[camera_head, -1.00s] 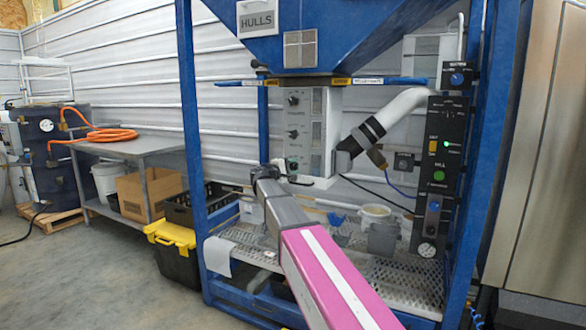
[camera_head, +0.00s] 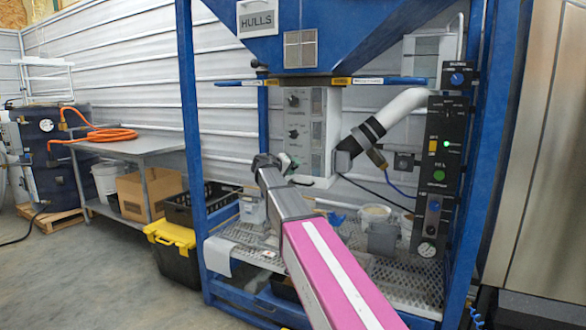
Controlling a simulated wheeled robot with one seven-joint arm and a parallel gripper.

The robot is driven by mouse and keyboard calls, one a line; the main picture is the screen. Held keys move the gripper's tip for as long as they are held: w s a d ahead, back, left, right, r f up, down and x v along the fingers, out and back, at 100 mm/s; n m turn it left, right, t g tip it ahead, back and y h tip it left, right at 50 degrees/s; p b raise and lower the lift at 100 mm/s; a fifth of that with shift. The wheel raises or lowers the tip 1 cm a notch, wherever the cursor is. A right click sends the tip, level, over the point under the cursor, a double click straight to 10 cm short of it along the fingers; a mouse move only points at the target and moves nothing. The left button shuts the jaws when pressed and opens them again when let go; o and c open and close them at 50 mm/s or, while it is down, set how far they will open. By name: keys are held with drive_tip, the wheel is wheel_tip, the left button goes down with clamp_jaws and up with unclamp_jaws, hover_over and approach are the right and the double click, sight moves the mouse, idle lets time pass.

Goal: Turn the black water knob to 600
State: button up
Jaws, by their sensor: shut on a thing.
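A pale control box (camera_head: 318,150) hangs under the blue hopper, with black knobs in a column on its left face. The upper knob (camera_head: 293,101) and the middle knob (camera_head: 293,133) are in plain view. My gripper (camera_head: 287,163) is at the lower left of this face, at the place of the lowest knob, and is shut on it. My gripper and wrist cover most of that knob, so its pointer cannot be seen. The labels and scale numbers are too small to read.
The blue frame posts (camera_head: 190,130) stand on both sides of my arm. A black control panel (camera_head: 440,180) and a grey-white hose (camera_head: 395,112) are to the right. A perforated shelf (camera_head: 400,280) with buckets lies below.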

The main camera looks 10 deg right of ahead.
drive_tip(key=shift+f+y, duration=0.1)
drive_tip(key=shift+y, duration=0.2)
drive_tip(key=o, duration=0.9)
drive_tip(key=v, duration=1.1)
